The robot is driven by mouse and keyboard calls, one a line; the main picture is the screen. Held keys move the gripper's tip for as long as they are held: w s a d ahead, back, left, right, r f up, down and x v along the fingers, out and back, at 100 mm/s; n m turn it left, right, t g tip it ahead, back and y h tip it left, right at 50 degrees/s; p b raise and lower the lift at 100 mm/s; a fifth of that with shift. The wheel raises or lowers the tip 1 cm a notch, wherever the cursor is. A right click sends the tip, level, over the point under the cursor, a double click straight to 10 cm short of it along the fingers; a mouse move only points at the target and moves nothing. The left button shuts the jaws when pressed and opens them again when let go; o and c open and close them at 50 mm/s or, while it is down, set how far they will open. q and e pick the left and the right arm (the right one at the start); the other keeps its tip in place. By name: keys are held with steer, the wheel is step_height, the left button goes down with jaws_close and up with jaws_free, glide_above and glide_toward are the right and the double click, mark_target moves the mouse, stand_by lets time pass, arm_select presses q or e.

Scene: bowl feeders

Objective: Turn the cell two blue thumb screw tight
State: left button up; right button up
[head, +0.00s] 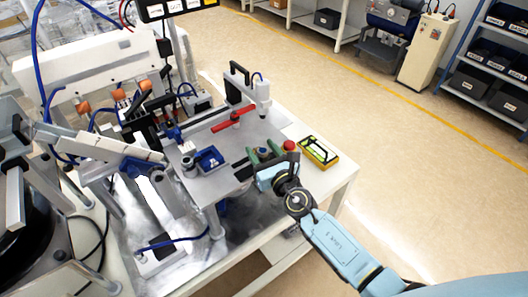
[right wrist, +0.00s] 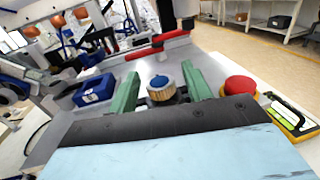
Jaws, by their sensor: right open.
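A round knob with a blue top and a ribbed tan side (right wrist: 161,88) stands upright on the grey table plate in the right wrist view. It looks like the blue thumb screw. My right gripper (right wrist: 160,76) is open, with one green finger on each side of the knob and gaps visible between. In the head view, the right gripper (head: 265,151) is over the front right of the plate, and the knob is mostly hidden between its fingers. The knob's lower part is hidden by the gripper body. My left gripper is not seen.
A red button on a yellow base (right wrist: 240,88) stands close right of the right finger. A yellow-framed device (head: 319,151) lies on the right edge. A blue tray (head: 209,159) is left of the gripper. A red bar (head: 232,119) and black-and-white post (head: 262,95) stand behind.

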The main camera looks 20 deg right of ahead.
steer(key=shift+s+d+f, duration=0.1)
steer(key=shift+s, duration=0.45)
steer(key=s+d+b, duration=0.1)
steer(key=s+d, duration=0.1)
steer(key=s, duration=1)
steer(key=shift+d, duration=0.15)
steer(key=s+d+f+m+g+h+b, duration=0.1)
steer(key=s+d+f+m+g+b, duration=0.15)
steer(key=f+m, duration=0.6)
steer(key=s+d+f+m+g+h+b, duration=0.1)
steer(key=s+f+m+g+b, duration=0.2)
steer(key=f, duration=1.1)
steer(key=s+d+f+m+g+h+b, duration=0.15)
steer(key=s+f+m, duration=0.3)
steer(key=f, duration=0.75)
steer(key=s+d+f+m+g+b, duration=0.1)
steer(key=s+f+m+g+b, duration=0.2)
steer(key=s+f+m, duration=0.7)
steer(key=s+d+f+m+g+b, duration=0.1)
steer(key=s+f+m+g+b, duration=0.2)
steer(key=s+f+m+g, duration=0.3)
steer(key=s+f+m, duration=0.2)
steer(key=s+f, duration=0.1)
steer(key=s, duration=0.3)
steer(key=s+f+m, duration=0.1)
steer(key=s+f, duration=0.3)
steer(key=s, duration=0.1)
steer(key=shift+s+m+g+b, duration=0.3)
steer(key=shift+s+m, duration=0.05)
steer(key=shift+m, duration=0.05)
